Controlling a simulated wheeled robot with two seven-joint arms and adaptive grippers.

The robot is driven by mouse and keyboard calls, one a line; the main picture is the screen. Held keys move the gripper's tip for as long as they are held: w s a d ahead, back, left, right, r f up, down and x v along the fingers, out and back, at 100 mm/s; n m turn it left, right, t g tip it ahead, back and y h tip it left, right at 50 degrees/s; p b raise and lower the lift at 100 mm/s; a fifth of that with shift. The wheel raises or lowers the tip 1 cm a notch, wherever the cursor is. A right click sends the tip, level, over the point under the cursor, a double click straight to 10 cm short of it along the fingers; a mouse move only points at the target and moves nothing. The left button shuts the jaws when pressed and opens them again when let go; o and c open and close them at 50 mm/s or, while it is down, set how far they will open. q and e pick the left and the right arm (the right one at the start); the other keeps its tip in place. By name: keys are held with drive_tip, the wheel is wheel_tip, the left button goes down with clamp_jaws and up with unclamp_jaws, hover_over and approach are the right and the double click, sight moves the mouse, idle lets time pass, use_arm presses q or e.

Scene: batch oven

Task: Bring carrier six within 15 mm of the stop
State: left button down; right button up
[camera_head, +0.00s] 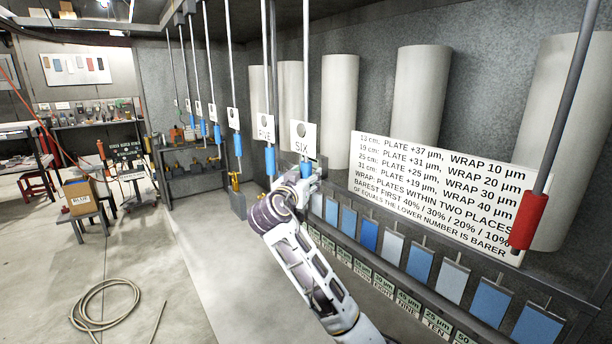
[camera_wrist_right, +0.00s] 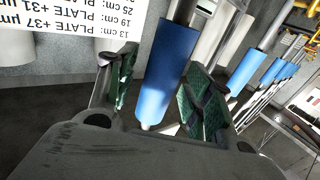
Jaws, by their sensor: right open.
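Carrier six is a hanging rod with a white SIX plate (camera_head: 304,131) and a blue sleeve (camera_head: 306,168) at its lower end. My right gripper (camera_head: 300,182) is at that sleeve, partly hidden by its own wrist. In the right wrist view a blue sleeve (camera_wrist_right: 163,75) stands between the two green-padded fingers of the gripper (camera_wrist_right: 158,100). The fingers are apart, and I cannot tell whether either touches it. A dark rod with a red sleeve (camera_head: 528,221) hangs at the right; I cannot tell whether it is the stop. My left gripper is not in view.
Carrier five (camera_head: 265,125) hangs just left of six, with several more blue-sleeved rods beyond. A lettered sign (camera_head: 440,185) stands to the right, above a rack of blue plates (camera_head: 420,262). Grey cylinders (camera_head: 420,95) line the back wall. A hose (camera_head: 105,305) lies on the floor.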

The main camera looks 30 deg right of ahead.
drive_tip(key=shift+w+d, duration=0.1)
clamp_jaws()
idle(0.4)
